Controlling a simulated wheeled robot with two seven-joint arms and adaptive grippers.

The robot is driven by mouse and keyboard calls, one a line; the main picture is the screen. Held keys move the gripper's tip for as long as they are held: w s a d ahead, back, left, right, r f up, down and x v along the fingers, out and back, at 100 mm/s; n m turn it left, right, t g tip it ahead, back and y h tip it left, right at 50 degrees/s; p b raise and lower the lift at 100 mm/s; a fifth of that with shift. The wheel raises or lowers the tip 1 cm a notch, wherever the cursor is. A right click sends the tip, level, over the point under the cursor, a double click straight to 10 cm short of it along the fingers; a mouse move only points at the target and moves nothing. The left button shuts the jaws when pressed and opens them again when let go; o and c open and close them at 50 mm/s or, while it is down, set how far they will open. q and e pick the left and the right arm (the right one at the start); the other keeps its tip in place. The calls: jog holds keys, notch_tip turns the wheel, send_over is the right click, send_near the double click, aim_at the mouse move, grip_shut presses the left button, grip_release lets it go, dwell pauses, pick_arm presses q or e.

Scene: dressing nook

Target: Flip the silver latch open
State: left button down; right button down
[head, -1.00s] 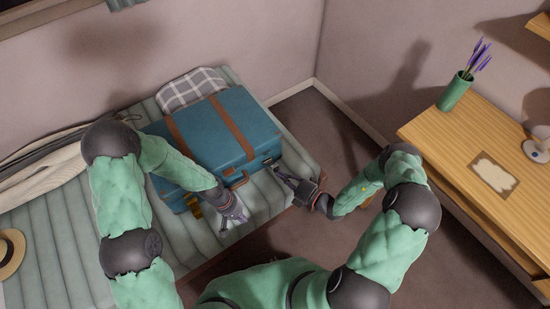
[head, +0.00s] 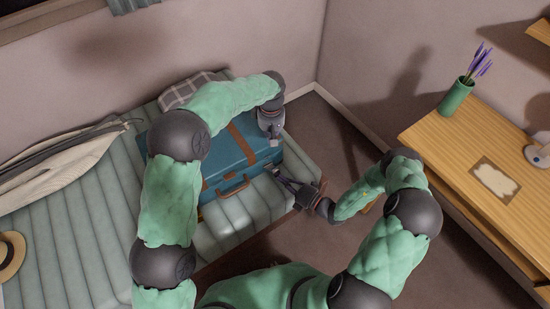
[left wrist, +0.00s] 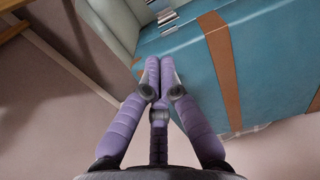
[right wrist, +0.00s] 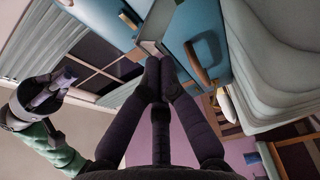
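The teal suitcase (head: 205,158) with brown straps lies on the striped bench, its lid down. It also shows in the left wrist view (left wrist: 265,50) and right wrist view (right wrist: 195,25). The silver latch (right wrist: 157,22) is a pale metal piece at the suitcase edge, just beyond my right fingertips; contact cannot be told. Metal parts there also show in the left wrist view (left wrist: 163,17). My right gripper (head: 277,177) is shut and looks empty at the suitcase's front right corner. My left gripper (head: 274,140) is shut and empty above the right end.
The brown handle (head: 233,186) is on the suitcase front. A checked pillow (head: 185,90) lies behind. The bench (head: 75,215) has bare room in front and left. A wooden desk (head: 440,135) with a green vase (head: 456,97) stands at right.

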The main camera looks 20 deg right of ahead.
pick_arm(q)
send_over(276, 168)
jog(key=w, duration=0.3)
notch_tip(276, 168, down, 9)
jog(key=s+f, duration=0.2)
jog(key=f, duration=0.1)
jog(key=shift+a, duration=0.15)
jog(key=shift+s+f, duration=0.35)
jog(key=shift+f, duration=0.15)
